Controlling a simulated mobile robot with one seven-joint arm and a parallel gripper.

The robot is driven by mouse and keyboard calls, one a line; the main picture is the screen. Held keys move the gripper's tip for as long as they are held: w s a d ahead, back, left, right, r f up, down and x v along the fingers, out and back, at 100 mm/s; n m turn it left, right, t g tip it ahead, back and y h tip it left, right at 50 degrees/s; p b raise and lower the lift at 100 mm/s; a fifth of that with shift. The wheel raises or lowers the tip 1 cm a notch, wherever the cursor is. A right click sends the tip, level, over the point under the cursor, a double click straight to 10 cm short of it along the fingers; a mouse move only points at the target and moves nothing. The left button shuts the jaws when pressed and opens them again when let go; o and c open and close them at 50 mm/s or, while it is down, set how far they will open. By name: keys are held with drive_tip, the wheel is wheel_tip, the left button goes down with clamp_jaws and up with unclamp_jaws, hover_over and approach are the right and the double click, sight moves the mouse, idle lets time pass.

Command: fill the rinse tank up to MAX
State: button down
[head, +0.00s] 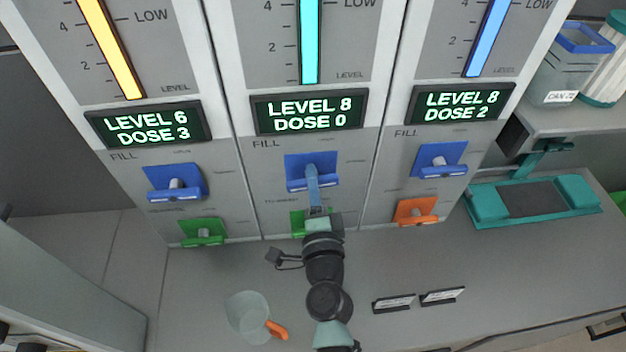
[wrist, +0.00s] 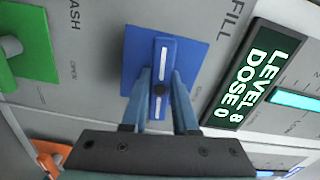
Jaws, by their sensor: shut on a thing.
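Three tank panels stand side by side, each with a level gauge, a display and a blue FILL lever. The middle display (head: 308,114) reads LEVEL 8, DOSE 0, and its gauge bar (head: 309,40) is cyan. My gripper (head: 315,190) is at the middle panel, shut on the middle blue fill lever (wrist: 160,80), with a finger on each side of it in the wrist view. The left display (head: 150,124) reads LEVEL 6, DOSE 3. The right display (head: 463,102) reads LEVEL 8, DOSE 2. The top of each gauge, with any MAX mark, is out of view.
Below the fill levers sit a left green lever (head: 204,232), a middle green one (head: 298,222) partly behind my arm, and a right orange one (head: 415,210). A jug (head: 248,316) with an orange handle and two labels stand on the counter. A teal scale-like tray (head: 485,203) lies right.

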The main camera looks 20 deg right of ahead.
drive_tip(key=shift+m, duration=0.5)
drive_tip(key=c, duration=0.7)
unclamp_jaws()
drive_tip(key=shift+b+v, duration=1.5)
drive_tip(key=shift+v, duration=5)
